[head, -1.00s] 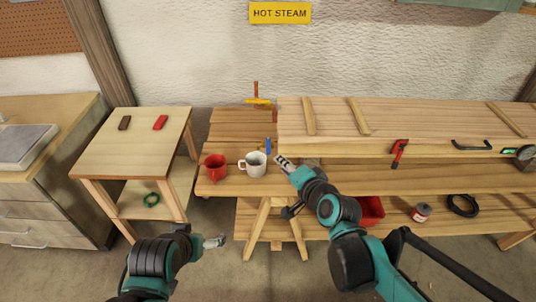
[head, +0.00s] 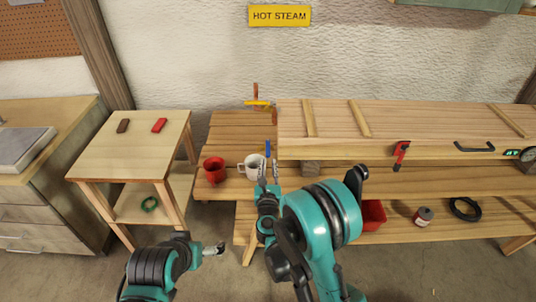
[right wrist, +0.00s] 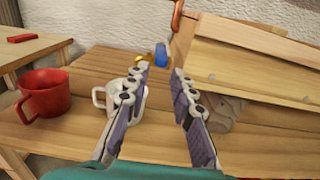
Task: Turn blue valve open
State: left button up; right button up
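The blue valve handle (head: 268,147) stands upright on the wooden bench, just behind the white mug, near the left end of the long wooden box. In the right wrist view the blue handle (right wrist: 160,54) shows beyond the fingertips, with brass-coloured parts at its base. My right gripper (head: 268,172) is open and empty, in front of the handle and apart from it. Its spread fingers (right wrist: 160,72) point toward the handle in the right wrist view. My left gripper (head: 216,249) is low at the front left, away from the bench; its fingers are too small to judge.
A white mug (head: 248,166) is close to the right gripper's left finger. A red mug (head: 214,171) stands further left. The wooden box (head: 390,125) blocks the right side. A yellow-handled valve (head: 258,103) on a copper pipe is behind.

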aim_at(268, 151)
jog(key=w+b, duration=0.1)
jog(key=w, duration=0.6)
grip_shut()
